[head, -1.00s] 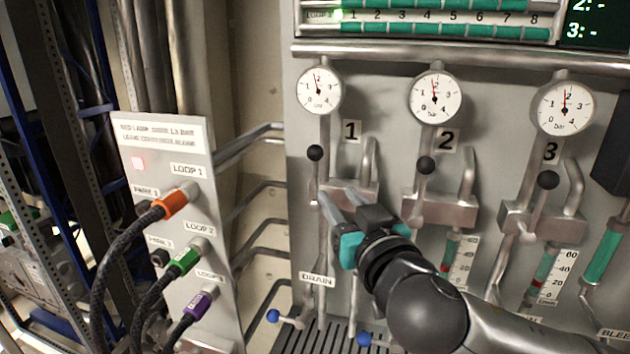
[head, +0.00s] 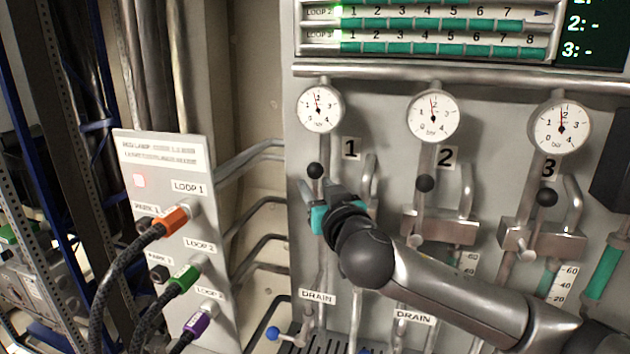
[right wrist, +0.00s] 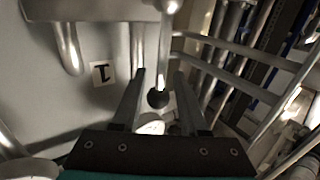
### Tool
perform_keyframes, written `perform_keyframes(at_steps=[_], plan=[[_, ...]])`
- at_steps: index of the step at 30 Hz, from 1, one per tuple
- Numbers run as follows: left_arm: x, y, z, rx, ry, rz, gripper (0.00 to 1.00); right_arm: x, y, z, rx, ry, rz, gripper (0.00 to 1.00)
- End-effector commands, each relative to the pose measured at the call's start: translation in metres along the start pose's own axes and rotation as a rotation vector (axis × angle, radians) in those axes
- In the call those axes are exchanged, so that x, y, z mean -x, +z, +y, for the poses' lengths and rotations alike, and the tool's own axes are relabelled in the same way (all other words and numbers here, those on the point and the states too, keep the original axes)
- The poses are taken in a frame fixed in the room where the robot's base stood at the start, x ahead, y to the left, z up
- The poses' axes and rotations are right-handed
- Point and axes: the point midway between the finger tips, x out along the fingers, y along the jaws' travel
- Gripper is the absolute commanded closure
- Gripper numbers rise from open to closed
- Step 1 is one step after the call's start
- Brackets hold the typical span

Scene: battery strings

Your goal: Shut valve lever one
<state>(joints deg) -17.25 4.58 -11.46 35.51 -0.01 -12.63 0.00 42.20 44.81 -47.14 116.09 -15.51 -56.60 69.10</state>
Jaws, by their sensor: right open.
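Valve lever one (head: 315,171) is a thin metal lever with a black ball knob, pointing up below the left gauge and beside the label 1. In the right wrist view its knob (right wrist: 158,98) shows between my two fingers, with the rod running on past the fingertips. My right gripper (head: 318,188) is open at the lever, just below the knob in the head view. In the right wrist view the fingers (right wrist: 160,73) stand apart, one on each side of the lever, with gaps visible. The valve body is mostly hidden behind my gripper. My left gripper is not in view.
Levers two (head: 425,184) and three (head: 547,197) stand upright to the right. Gauge one (head: 320,110) is above the lever. A socket panel (head: 165,165) with orange, green and purple plugs stands at left. Pipes (head: 250,155) run between it and the valve panel.

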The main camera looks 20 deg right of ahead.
Motion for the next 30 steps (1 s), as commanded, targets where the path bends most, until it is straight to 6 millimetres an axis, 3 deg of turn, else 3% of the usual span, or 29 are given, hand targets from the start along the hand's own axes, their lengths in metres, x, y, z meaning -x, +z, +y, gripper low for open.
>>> perform_keyframes(at_steps=[6,16,27,30], plan=[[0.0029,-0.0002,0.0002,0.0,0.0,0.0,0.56,-0.0124,-0.0004,-0.0005,0.001,-0.001,0.001,0.57],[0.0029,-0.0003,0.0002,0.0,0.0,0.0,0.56,-0.014,0.0003,-0.0002,0.0,0.0,0.0,0.57],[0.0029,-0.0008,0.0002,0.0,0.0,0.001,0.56,-0.0138,0.0003,-0.0002,0.001,0.0,0.0,0.99],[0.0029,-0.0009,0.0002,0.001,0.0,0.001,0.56,-0.0138,0.0003,-0.0002,0.001,0.0,0.0,1.0]])
